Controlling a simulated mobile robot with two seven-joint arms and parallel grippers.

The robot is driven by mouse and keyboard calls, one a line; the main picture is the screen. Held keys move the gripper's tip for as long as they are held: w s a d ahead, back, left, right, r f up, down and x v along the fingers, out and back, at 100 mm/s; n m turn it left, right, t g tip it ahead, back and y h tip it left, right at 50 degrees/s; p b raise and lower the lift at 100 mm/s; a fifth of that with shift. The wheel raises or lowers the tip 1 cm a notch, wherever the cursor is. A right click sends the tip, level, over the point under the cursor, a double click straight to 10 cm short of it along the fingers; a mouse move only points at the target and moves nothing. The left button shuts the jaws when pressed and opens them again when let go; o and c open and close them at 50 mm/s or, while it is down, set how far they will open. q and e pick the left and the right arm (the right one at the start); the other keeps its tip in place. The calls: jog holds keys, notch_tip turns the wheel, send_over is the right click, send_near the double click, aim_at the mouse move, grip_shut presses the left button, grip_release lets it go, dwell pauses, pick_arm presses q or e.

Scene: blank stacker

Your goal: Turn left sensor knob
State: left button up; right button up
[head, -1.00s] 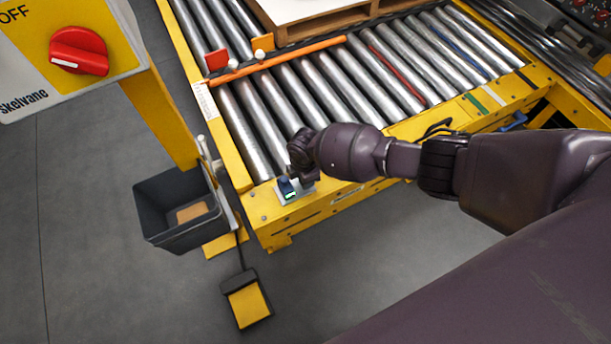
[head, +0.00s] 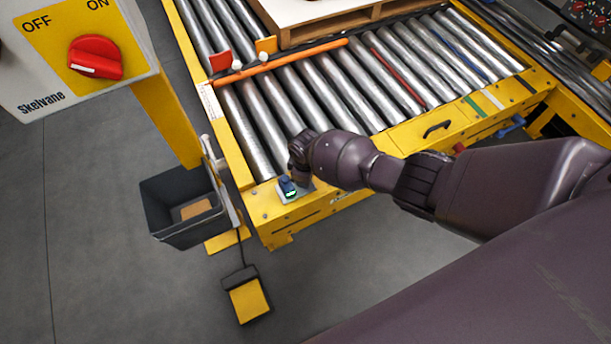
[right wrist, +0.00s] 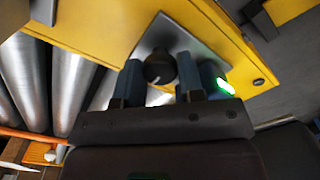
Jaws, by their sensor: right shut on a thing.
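The left sensor knob (right wrist: 160,68) is round and black with a pale mark, mounted on a grey plate (right wrist: 198,38) on the yellow frame. In the right wrist view my right gripper (right wrist: 159,75) has its two blue-grey fingers on either side of the knob, shut on it. A blue sensor (right wrist: 213,78) with a lit green light is beside the right-hand finger. In the head view the sensor (head: 287,186) is at the conveyor's near corner, with my right gripper (head: 299,178) just behind it; the knob is hidden there. My left gripper is not in view.
A roller conveyor (head: 350,100) with an orange bar (head: 280,63) lies behind. A grey bin (head: 178,240), a yellow foot pedal (head: 248,300) and a panel with a red switch (head: 95,57) are at left. A wooden pallet (head: 345,28) is at the back.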

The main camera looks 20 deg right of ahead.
jog(key=shift+a, duration=0.1)
dwell(0.5)
jog(key=o, duration=0.6)
jog(key=shift+o, duration=0.2)
jog(key=shift+w+r, duration=0.1)
jog(key=shift+r, duration=0.1)
jog(key=r+p, duration=0.1)
jog(key=r, duration=0.1)
jog(key=r+p, duration=0.1)
jog(key=r, duration=0.1)
jog(key=r+p, duration=0.1)
jog(key=r, duration=0.1)
jog(key=shift+w, duration=0.25)
pick_arm(q)
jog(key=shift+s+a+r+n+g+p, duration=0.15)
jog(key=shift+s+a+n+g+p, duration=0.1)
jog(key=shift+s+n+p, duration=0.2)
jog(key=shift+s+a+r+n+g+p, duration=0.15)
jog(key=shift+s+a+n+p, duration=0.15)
jog(key=shift+p, duration=0.25)
pick_arm(e)
jog(key=r, duration=0.4)
jog(key=shift+s+r, duration=0.2)
jog(key=shift+s, duration=0.15)
